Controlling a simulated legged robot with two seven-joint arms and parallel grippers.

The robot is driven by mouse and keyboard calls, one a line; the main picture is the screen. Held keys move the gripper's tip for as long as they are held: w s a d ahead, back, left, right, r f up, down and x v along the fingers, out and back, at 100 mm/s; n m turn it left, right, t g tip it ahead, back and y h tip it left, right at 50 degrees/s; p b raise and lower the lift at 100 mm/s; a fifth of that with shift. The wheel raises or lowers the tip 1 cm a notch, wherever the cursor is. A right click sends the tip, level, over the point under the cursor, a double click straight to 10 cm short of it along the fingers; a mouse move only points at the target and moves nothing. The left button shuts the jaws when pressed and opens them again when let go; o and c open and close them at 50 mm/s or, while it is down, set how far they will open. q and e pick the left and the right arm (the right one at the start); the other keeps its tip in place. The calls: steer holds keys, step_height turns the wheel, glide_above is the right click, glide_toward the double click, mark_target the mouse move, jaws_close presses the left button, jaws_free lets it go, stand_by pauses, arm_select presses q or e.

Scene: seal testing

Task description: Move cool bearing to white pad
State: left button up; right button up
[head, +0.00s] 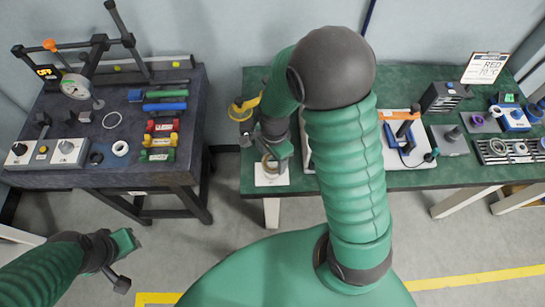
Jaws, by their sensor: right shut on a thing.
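The white pad (263,181) lies at the left front of the green table, with a round ring-shaped bearing (271,165) over it. My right gripper (266,146) points down at the pad and is shut on the bearing, whose upper part it hides. I cannot tell whether the bearing touches the pad or is held just above it. My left gripper (122,263) is open and empty, low at the left, in front of the dark table and apart from everything.
A yellow ring-shaped item (246,107) is behind my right gripper. The green table (405,186) also holds a white tray (419,177) and several tools at the right. The dark table (85,178) at the left holds a gauge stand (75,86) and coloured blocks. My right arm hides the table's middle.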

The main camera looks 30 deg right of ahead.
mark_target(272, 165)
steer(key=shift+a+r, duration=0.1)
steer(key=shift+a, duration=0.1)
stand_by(0.6)
steer(key=shift+a+p, duration=0.1)
steer(key=shift+p, duration=0.45)
stand_by(0.4)
steer(key=shift+f+b, duration=0.75)
steer(key=shift+f, duration=0.4)
steer(key=shift+f, duration=0.6)
steer(key=o, duration=1.8)
